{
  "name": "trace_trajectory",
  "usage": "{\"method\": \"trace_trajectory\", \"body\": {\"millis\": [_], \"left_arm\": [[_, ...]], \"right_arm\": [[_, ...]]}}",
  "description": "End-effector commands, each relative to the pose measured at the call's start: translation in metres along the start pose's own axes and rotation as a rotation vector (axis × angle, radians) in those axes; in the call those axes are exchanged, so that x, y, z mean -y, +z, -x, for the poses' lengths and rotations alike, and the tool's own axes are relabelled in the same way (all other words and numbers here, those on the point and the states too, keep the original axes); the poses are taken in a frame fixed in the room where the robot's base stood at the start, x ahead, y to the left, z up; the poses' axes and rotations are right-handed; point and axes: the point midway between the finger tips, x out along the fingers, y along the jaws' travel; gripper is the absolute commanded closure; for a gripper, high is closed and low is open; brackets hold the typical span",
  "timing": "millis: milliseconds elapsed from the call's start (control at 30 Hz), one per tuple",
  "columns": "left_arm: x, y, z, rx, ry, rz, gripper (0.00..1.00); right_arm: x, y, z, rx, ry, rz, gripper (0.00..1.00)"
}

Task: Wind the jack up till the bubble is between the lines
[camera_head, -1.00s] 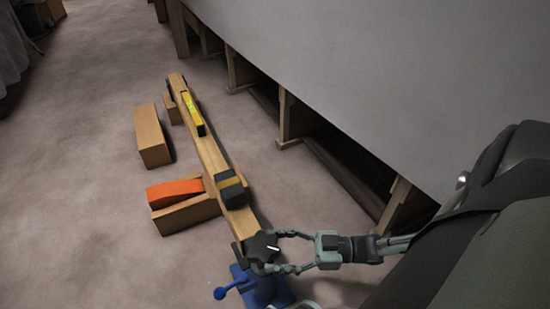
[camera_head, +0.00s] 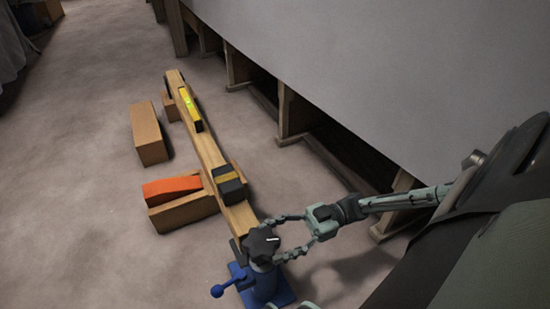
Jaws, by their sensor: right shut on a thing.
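A blue jack (camera_head: 262,289) stands on the floor at the near end of a long wooden beam (camera_head: 206,148). A black lobed knob (camera_head: 262,243) with a white mark tops the jack. My right gripper (camera_head: 274,241) reaches in from the right and is shut on the knob, with a finger on either side. A yellow spirit level (camera_head: 191,109) with a green vial lies along the beam toward its far end. The bubble is too small to make out against the lines.
An orange wedge (camera_head: 172,189) lies on a wooden block (camera_head: 184,211) left of the beam; another wooden block (camera_head: 149,133) stands farther off. A grey hull (camera_head: 400,80) on wooden supports fills the right. Floor at left is clear.

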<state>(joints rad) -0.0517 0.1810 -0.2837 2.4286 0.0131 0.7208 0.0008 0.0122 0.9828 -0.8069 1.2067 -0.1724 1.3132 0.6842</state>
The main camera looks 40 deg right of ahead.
Motion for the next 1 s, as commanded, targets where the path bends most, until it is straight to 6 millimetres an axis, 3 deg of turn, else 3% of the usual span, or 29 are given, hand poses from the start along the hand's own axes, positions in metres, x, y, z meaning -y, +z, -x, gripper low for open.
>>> {"method": "trace_trajectory", "body": {"millis": [33, 200, 233, 300, 1000], "left_arm": [[0.0, 0.0001, 0.0004, 0.0, 0.0, 0.0, 0.21], [-0.0001, 0.0, 0.0004, 0.0, 0.0, 0.0, 0.21], [-0.0001, 0.0, 0.0004, 0.0, 0.0, 0.0, 0.21], [-0.0001, -0.0001, 0.0004, -0.001, 0.0, 0.0, 0.21], [-0.001, -0.0013, 0.0002, -0.003, 0.002, 0.002, 0.21]], "right_arm": [[-0.0127, -0.001, 0.0027, 0.009, 0.028, 0.013, 0.64], [-0.0126, -0.0009, 0.0025, 0.009, 0.028, 0.014, 0.64], [-0.0126, -0.0009, 0.0025, 0.009, 0.028, 0.014, 0.32], [-0.0123, -0.0009, 0.0025, 0.009, 0.027, 0.014, 0.24], [-0.0053, 0.0001, 0.0004, 0.005, 0.014, 0.006, 0.23]]}}
